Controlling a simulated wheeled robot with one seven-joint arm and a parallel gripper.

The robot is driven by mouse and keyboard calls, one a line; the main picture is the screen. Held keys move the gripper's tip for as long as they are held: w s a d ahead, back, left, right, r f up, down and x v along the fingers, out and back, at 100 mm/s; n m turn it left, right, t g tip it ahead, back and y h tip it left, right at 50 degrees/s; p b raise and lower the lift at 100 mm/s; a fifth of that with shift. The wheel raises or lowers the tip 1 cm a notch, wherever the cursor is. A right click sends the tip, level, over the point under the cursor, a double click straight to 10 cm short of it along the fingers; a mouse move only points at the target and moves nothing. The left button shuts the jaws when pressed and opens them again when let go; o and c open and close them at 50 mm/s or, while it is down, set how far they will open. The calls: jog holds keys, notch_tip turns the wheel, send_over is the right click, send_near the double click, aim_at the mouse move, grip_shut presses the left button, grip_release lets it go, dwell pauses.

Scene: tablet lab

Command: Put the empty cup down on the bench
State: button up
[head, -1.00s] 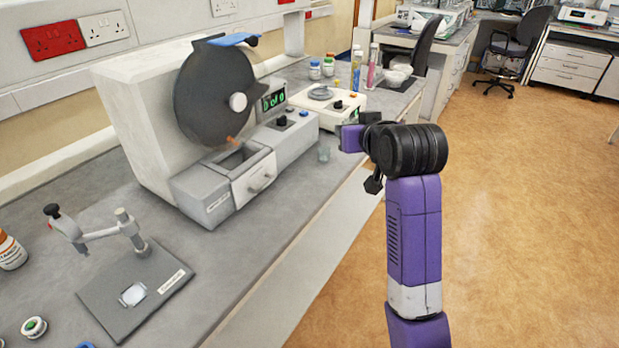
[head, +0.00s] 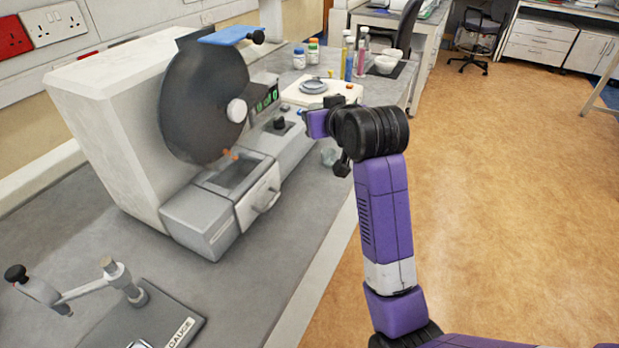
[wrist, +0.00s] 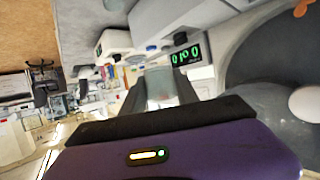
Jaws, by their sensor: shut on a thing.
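The cup (head: 328,157) is small, clear and see-through. In the head view it shows just below my gripper (head: 320,128), near the bench's front edge beside the drum machine. In the wrist view the cup (wrist: 160,86) sits between the two grey fingers of my gripper (wrist: 159,96), which are shut on it. The cup looks empty, though its inside is hard to make out. The grey bench (head: 285,240) lies below. I cannot tell whether the cup's base touches it.
The drum machine (head: 205,100) stands left of my gripper, its drawer (head: 257,198) facing the front edge. A white instrument (head: 322,92), bottles (head: 306,52) and tubes (head: 360,58) stand beyond. A gauge stand (head: 130,310) is near left. Bare bench lies before the machine.

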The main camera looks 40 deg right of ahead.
aim_at(317, 186)
notch_tip(317, 186, down, 19)
jog(key=shift+r, duration=0.1)
dwell(0.3)
jog(key=shift+f+b, duration=0.25)
jog(key=shift+b, duration=0.05)
jog(key=o, duration=1)
jog(key=shift+r, duration=0.2)
jog(key=v, duration=1.2)
